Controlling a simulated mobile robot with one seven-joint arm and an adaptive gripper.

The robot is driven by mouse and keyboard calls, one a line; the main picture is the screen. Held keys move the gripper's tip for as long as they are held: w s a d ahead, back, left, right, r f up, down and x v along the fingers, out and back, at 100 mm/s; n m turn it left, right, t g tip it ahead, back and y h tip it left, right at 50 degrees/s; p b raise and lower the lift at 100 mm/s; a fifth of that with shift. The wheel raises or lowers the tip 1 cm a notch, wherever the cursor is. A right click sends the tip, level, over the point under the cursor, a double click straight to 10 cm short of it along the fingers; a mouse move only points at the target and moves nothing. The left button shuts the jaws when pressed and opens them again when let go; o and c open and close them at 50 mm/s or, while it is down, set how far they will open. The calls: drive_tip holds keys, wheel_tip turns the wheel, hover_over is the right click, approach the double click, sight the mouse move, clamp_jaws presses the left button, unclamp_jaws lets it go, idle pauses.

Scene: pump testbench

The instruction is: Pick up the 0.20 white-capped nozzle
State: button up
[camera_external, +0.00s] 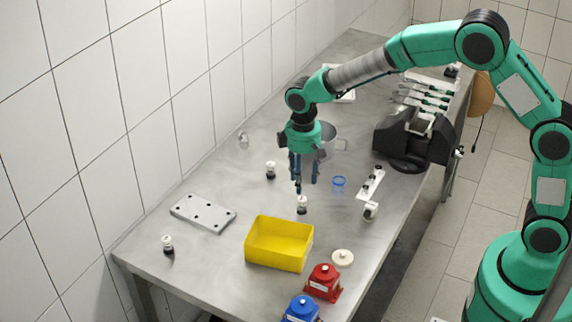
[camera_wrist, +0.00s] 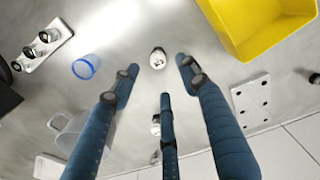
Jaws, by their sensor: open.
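Several small white-capped nozzles with dark lower parts stand on the metal table; their size marks are too small to read. In the wrist view this nozzle (camera_wrist: 158,58) shows between and slightly beyond the spread fingertips of my gripper (camera_wrist: 160,74). The fingers are open, empty and apart from it. A second nozzle (camera_external: 270,170) stands farther back; in the wrist view it (camera_wrist: 156,124) is partly hidden by the middle finger. Another nozzle (camera_external: 167,244) stands at the front left.
A yellow bin (camera_external: 279,260) stands close to the nearest nozzle. A perforated plate (camera_external: 203,213) lies left. Red (camera_external: 323,282) and blue (camera_external: 301,308) units stand in front.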

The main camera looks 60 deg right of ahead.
sight(301, 198)
drive_tip(key=shift+f, duration=1.75)
drive_tip(key=shift+f, duration=0.15)
drive_tip(key=shift+w+d+f+b, duration=0.1)
drive_tip(key=shift+f+b, duration=0.35)
drive_tip(key=shift+f, duration=0.8)
drive_tip(key=shift+w+d+f+b, duration=0.1)
drive_tip(key=shift+f+b, duration=0.3)
drive_tip(key=shift+f, duration=0.8)
drive_tip(key=shift+s, duration=0.1)
clamp_jaws()
